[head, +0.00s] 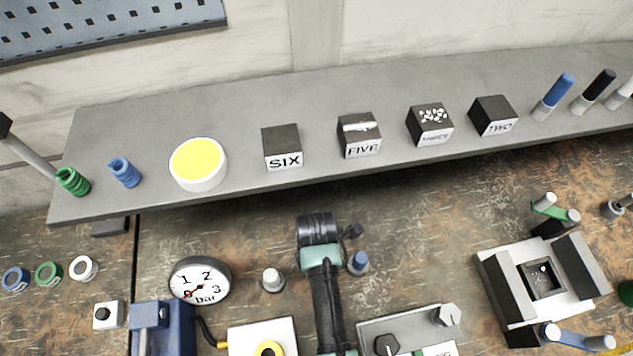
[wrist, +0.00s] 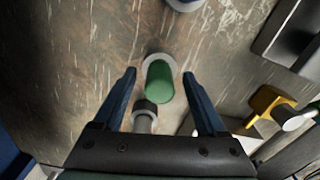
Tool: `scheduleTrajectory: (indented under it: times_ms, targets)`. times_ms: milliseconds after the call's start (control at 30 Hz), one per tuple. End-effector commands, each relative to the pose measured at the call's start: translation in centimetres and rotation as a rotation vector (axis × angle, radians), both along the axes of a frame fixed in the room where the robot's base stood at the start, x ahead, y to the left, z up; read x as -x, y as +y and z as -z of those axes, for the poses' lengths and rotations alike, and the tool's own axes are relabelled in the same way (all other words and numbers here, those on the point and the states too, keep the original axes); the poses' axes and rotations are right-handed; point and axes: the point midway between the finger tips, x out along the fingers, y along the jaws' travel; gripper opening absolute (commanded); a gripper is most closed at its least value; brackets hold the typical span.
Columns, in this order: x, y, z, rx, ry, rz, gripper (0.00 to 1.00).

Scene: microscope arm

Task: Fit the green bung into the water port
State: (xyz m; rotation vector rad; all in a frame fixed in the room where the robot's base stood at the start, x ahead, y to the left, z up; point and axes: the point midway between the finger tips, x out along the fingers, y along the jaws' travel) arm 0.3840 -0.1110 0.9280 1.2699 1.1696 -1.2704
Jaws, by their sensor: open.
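In the wrist view my gripper (wrist: 159,75) is open, with one blue finger on each side of a green cylinder that looks like the green bung (wrist: 160,84). Gaps show between it and both fingers. It stands in or on a pale round collar (wrist: 150,58); how deep it sits I cannot tell. In the head view my arm hides the bung and my fingers. Three round ports, ringed blue (head: 16,279), green (head: 49,274) and white (head: 83,269), are at the lower left. Which one is the water port I cannot tell.
A short grey peg (wrist: 144,115) stands close to the bung. A blue-topped peg (head: 358,263) and a pale peg (head: 273,280) flank my arm. A pressure gauge (head: 200,282) is at left. The grey shelf (head: 240,120) above holds several blocks and coiled pieces.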

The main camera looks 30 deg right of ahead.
Motion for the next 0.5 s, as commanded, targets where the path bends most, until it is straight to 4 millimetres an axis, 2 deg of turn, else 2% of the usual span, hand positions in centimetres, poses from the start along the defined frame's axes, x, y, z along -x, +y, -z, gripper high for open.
scheduleTrajectory:
  times_ms: [200,500]
  targets:
    - [-0.03,-0.01,0.04,0.0,0.0,0.0,0.72]
    - [-0.03,-0.01,0.01,0.0,-0.001,0.0,0.18]
